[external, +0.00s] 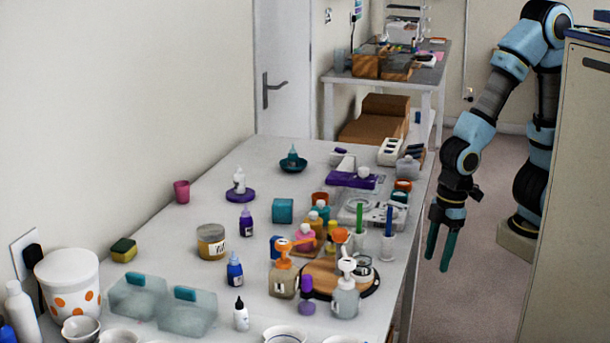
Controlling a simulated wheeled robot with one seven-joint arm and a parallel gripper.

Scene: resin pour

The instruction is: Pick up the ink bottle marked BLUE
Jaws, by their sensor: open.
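Similar small bottles stand on the table: a purple one (246,224), a white one with a black cap (241,318), a pale one (239,182) on a purple dish and a teal one (292,155) in a teal bowl. My gripper (439,252) is open and empty. It points down beyond the table's right edge, well away from the bottles.
The table (220,155) is crowded on its right side with pump bottles, cups and a round wooden board (322,279). Clear lidded boxes (186,315) and a spotted bucket (68,283) stand at the front left. A tall cabinet (570,200) stands to the right of my arm.

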